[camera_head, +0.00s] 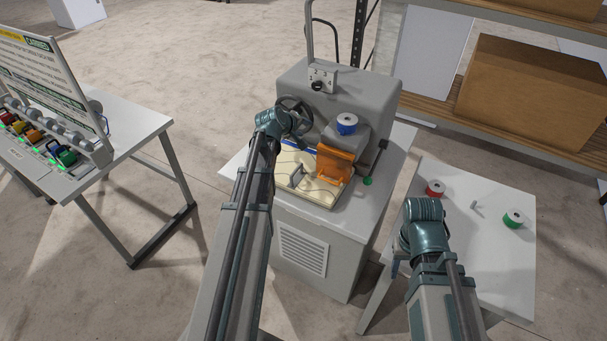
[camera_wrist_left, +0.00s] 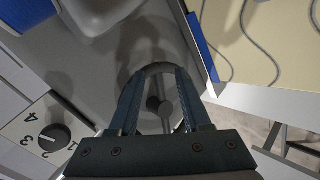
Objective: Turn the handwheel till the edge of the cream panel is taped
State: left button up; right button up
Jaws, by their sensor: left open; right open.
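The handwheel (camera_head: 293,115) is a dark ring on the left side of the grey machine (camera_head: 345,95). My left gripper (camera_head: 281,122) is at it. In the left wrist view my left gripper (camera_wrist_left: 158,76) is open, its fingers apart with the handwheel rim (camera_wrist_left: 159,67) showing between their tips. The cream panel (camera_head: 318,193) lies on the machine's bed, with blue along its far edge. That blue edge (camera_wrist_left: 203,48) also shows in the left wrist view. My right gripper (camera_head: 396,267) is mostly hidden behind its wrist, beside the small right table; nothing is seen in it.
A blue tape roll (camera_head: 347,123) sits on the machine above an orange part (camera_head: 335,163). A dial (camera_head: 318,86) is on top. A red roll (camera_head: 435,188) and a green roll (camera_head: 513,218) stand on the right table (camera_head: 500,268). A sign rack stands on the left table (camera_head: 120,125).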

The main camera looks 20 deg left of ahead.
pick_arm(q)
jog(key=shift+w+d+r, duration=0.1)
jog(key=shift+w+d, duration=0.15)
jog(key=s, duration=0.9)
jog(key=shift+a, duration=0.35)
jog(key=shift+f, duration=0.2)
dwell(0.5)
